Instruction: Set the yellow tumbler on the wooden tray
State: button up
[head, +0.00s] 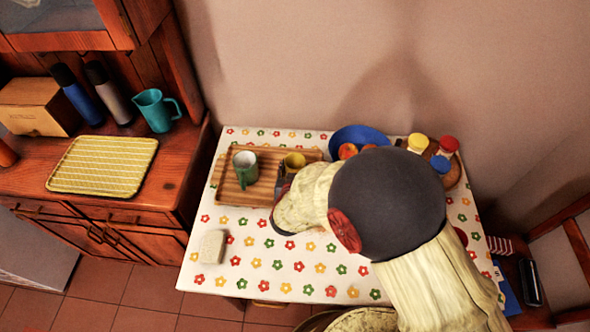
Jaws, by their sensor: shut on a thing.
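The yellow tumbler (294,160) shows in the head view at the right part of the wooden tray (230,196). My gripper (287,174) is shut on the yellow tumbler from the near side, and my wrist hides its lower part. I cannot tell whether the tumbler touches the tray or hangs just above it. The tray lies at the back left of the flower-patterned table. A green mug (246,168) with a pale inside stands on the tray, left of the tumbler.
A pale block (212,246) lies at the front left. The table's front middle is clear.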

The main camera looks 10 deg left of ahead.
jog(key=shift+f, duration=0.15)
jog(key=o, duration=1.1)
jog(key=shift+o, duration=0.2)
jog(key=shift+s+r, duration=0.1)
jog(key=shift+r, duration=0.15)
jog(key=p+v, duration=0.4)
jog(key=v, duration=0.7)
jog(key=shift+s, duration=0.4)
jog(key=shift+r, duration=0.15)
